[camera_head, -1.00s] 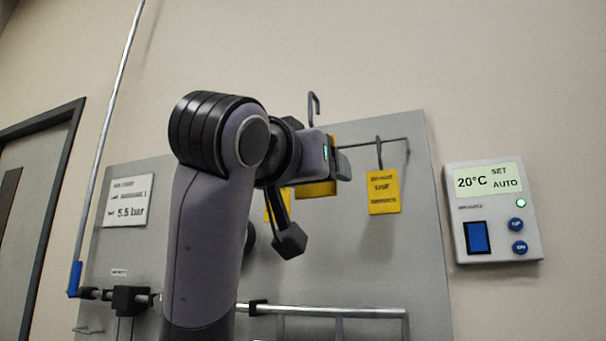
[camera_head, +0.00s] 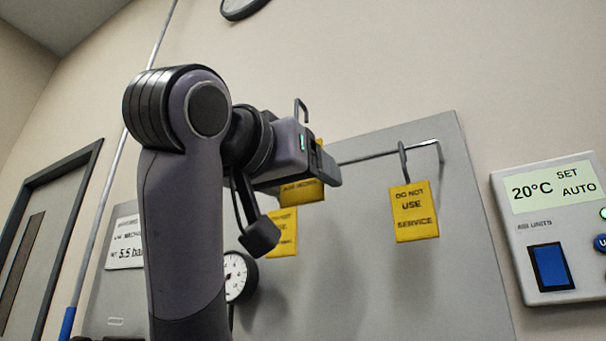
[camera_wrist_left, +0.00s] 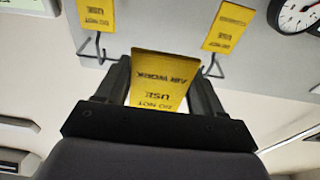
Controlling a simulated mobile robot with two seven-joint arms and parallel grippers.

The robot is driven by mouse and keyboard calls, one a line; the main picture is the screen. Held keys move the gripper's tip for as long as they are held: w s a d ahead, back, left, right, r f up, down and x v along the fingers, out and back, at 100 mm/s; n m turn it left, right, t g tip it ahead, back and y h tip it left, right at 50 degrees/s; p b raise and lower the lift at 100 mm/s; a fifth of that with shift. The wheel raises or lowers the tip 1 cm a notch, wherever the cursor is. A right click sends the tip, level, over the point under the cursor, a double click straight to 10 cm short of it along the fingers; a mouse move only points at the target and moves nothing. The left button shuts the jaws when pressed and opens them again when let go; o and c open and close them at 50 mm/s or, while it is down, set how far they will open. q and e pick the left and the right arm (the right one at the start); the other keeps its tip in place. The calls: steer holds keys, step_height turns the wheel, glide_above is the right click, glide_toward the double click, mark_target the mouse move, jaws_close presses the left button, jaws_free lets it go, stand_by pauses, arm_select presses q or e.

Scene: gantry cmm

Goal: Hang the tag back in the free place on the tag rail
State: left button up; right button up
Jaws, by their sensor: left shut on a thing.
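My left gripper (camera_head: 326,166) is shut on a yellow tag (camera_head: 302,191), which shows partly below the fingers. In the left wrist view the tag (camera_wrist_left: 160,78) stands between the two fingers, its print upside down. A thin hook (camera_head: 300,108) rises above the gripper. The grey tag rail (camera_head: 380,155) runs behind and to the right of the gripper. A second yellow tag (camera_head: 413,212) hangs near its right end. A third tag (camera_head: 284,232) shows below the gripper, partly covered by my arm. I cannot tell whether the held tag's hook touches the rail. My right gripper is out of view.
A grey panel (camera_head: 360,270) backs the rail. A round gauge (camera_head: 236,275) sits beside my arm. A control box (camera_head: 550,230) is on the wall at right. A door (camera_head: 40,240) stands at left. The stretch between gripper and right tag is clear.

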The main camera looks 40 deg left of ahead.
arm_select(q)
steer(key=p+x, duration=0.1)
steer(key=x, duration=0.2)
steer(key=shift+f+p, duration=0.2)
steer(key=shift+p, duration=0.1)
steer(key=shift+w, duration=0.25)
steer(key=p, duration=0.1)
glide_toward(342, 225)
steer(key=shift+w+d+f, duration=0.15)
steer(key=shift+w+d, duration=0.1)
steer(key=shift+w, duration=0.3)
steer(key=shift+w+d+f, duration=0.2)
steer(key=shift+w+d, duration=0.05)
steer(key=shift+w, duration=0.35)
steer(key=shift+w+d+f, duration=0.15)
steer(key=shift+w+d, duration=0.15)
steer(key=shift+w, duration=0.25)
steer(key=o, duration=0.9)
